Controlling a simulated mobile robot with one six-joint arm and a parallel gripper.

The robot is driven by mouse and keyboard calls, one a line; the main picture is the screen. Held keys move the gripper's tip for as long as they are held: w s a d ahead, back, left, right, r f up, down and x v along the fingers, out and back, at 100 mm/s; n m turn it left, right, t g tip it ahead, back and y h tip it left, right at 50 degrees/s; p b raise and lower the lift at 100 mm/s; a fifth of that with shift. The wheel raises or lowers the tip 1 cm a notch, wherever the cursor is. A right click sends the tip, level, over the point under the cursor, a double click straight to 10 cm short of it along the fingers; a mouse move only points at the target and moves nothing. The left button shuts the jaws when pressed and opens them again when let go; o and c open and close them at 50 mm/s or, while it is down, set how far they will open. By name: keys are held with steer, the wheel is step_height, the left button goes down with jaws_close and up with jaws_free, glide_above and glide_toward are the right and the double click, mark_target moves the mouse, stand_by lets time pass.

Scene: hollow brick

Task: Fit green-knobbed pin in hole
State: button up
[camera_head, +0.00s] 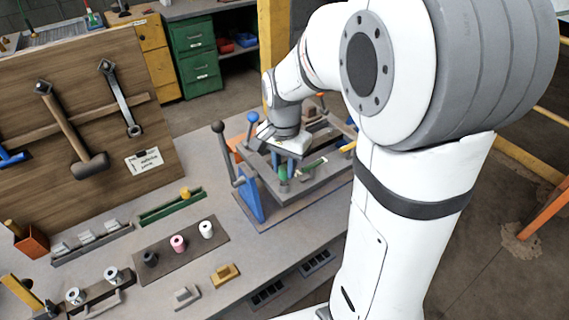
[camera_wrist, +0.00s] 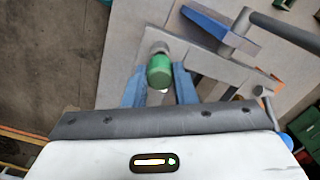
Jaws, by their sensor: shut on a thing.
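The green-knobbed pin (camera_wrist: 160,72) is held between the blue fingers of my gripper (camera_wrist: 158,86) in the wrist view. The knob points toward the camera, and a grey round part shows just beyond it. I cannot tell whether that is the pin's shank or a bushing. In the head view, my gripper (camera_head: 290,158) is over the clamping fixture (camera_head: 262,213), with the green knob (camera_head: 283,174) just below it. The hole itself is hidden, and I cannot tell whether the pin's tip is in it.
A lever with a dark ball (camera_head: 218,127) and a blue-knobbed lever (camera_head: 253,117) rise beside my gripper. A dark tray (camera_head: 180,245) with black, pink and white spools lies to the left. A tool board (camera_head: 90,130) stands behind.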

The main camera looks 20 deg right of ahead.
steer(key=shift+f+b, duration=0.8)
steer(key=shift+f, duration=0.3)
steer(key=o, duration=1.1)
steer(key=shift+c, duration=0.2)
steer(key=shift+r, duration=0.15)
step_height(320, 180, up, 8)
steer(key=shift+f+b, duration=0.2)
steer(key=shift+b, duration=0.15)
steer(key=s+f+n+t, duration=0.1)
steer(key=s+n+t, duration=0.2)
steer(key=s+n, duration=0.6)
steer(key=s, duration=0.5)
steer(key=shift+s+f, duration=0.15)
steer(key=shift+s, duration=0.05)
